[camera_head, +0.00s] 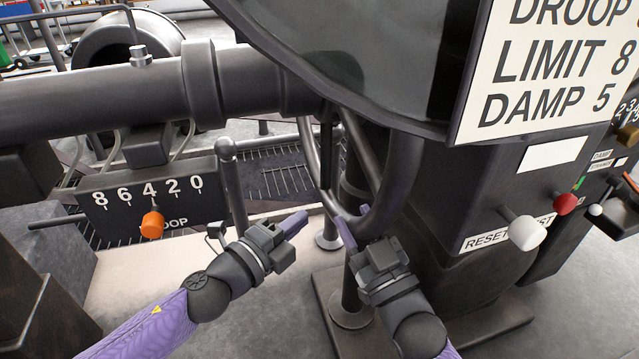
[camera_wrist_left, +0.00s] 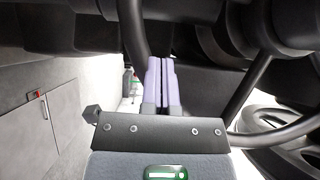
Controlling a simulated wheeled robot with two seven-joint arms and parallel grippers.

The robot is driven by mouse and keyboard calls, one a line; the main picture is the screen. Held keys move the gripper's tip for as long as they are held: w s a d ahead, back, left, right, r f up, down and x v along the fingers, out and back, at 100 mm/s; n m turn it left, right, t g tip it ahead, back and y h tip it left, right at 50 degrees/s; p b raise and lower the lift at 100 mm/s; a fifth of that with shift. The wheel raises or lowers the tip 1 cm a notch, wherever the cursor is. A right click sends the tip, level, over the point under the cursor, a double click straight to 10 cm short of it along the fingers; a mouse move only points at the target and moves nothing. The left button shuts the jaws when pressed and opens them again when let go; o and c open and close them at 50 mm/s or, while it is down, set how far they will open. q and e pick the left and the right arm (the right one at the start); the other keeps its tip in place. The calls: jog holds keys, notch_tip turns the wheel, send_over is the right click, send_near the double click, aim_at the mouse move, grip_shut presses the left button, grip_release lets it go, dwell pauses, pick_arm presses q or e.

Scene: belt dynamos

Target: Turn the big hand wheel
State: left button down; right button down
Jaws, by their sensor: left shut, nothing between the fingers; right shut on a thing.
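The big hand wheel (camera_head: 400,185) is a dark ring with spokes, seen at a steep angle in the middle of the head view, partly behind the large dark housing. My right gripper (camera_head: 345,232) is shut on the lower part of its rim. My left gripper (camera_head: 303,221) is shut and empty, just left of the rim and apart from it. In the left wrist view its purple fingers (camera_wrist_left: 160,80) are pressed together. Curved dark bars of the wheel (camera_wrist_left: 285,136) show on both sides of them there.
A panel with an orange knob (camera_head: 152,224) and a number scale stands at left. A thick pipe (camera_head: 130,90) crosses above. A white knob (camera_head: 526,232) and a red knob (camera_head: 564,204) stick out at right. The large housing (camera_head: 380,60) overhangs the wheel.

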aim_at(321, 176)
jog(key=shift+r, duration=0.1)
pick_arm(q)
jog(key=w+d, duration=0.1)
jog(key=w, duration=0.1)
jog(key=w+d, duration=0.1)
jog(key=w, duration=0.2)
jog(key=w+d, duration=0.1)
jog(key=w, duration=0.2)
jog(key=shift+w+d+r, duration=0.1)
jog(key=shift+d, duration=0.15)
jog(key=shift+w, duration=0.35)
jog(key=shift+a, duration=0.1)
jog(key=shift+w, duration=0.3)
jog(key=shift+w+a, duration=0.25)
pick_arm(e)
jog(key=shift+s+a+r, duration=0.1)
pick_arm(q)
jog(key=shift+w+a, duration=0.1)
jog(key=shift+w, duration=0.3)
